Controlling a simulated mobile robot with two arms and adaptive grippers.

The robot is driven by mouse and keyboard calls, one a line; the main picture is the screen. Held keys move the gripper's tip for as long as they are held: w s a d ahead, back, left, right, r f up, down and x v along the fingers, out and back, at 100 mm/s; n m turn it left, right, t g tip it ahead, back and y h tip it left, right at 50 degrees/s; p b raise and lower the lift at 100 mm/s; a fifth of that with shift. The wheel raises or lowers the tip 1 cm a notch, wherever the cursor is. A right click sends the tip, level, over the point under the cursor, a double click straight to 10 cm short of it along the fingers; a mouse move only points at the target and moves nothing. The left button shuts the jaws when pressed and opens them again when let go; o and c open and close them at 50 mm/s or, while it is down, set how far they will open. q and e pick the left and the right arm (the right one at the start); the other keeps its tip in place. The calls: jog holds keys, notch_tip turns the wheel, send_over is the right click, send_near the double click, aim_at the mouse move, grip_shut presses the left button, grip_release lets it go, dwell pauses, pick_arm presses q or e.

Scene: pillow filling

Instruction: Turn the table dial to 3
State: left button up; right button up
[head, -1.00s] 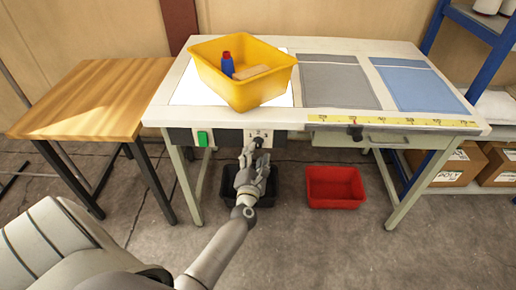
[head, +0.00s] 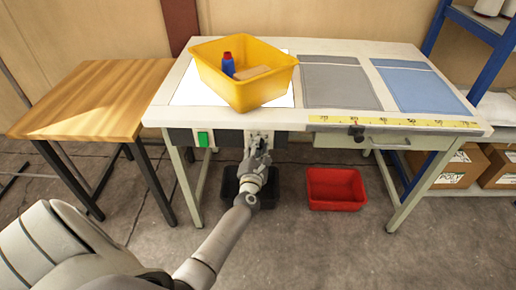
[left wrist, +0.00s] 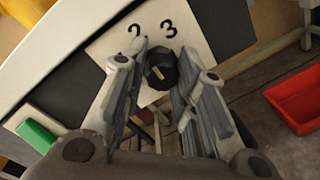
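The table dial (left wrist: 162,72) is a black knob on a white plate (left wrist: 110,45) in the left wrist view. The numbers 2 and 3 show above it. A short pale mark on the knob slants to the upper left, roughly toward the 2 side. My left gripper (left wrist: 163,52) has its two fingers spread, one on each side of the knob. Whether they touch it I cannot tell. In the head view my left gripper (head: 257,139) is at the table's front panel and hides the dial. My right gripper is not in view.
A green switch (head: 203,139) sits left of the dial on the panel. A yellow bin (head: 240,88) with a blue bottle (head: 228,65) stands above on the table (head: 400,50). A red bin (head: 335,189) and a black bin (head: 268,197) are on the floor below.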

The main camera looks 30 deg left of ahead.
pick_arm(q)
jog(key=shift+c, duration=0.5)
jog(key=shift+r, duration=0.1)
jog(key=m+p, duration=0.3)
jog(key=m, duration=0.1)
jog(key=m+g+p, duration=0.1)
jog(key=m+p, duration=0.2)
jog(key=m, duration=0.2)
jog(key=shift+w+d+r+p, duration=0.1)
jog(key=shift+w+r+p, duration=0.05)
jog(key=shift+p, duration=0.15)
jog(key=shift+m, duration=0.4)
jog(key=o, duration=0.8)
jog(key=shift+o, duration=1.2)
jog(key=shift+f, duration=0.2)
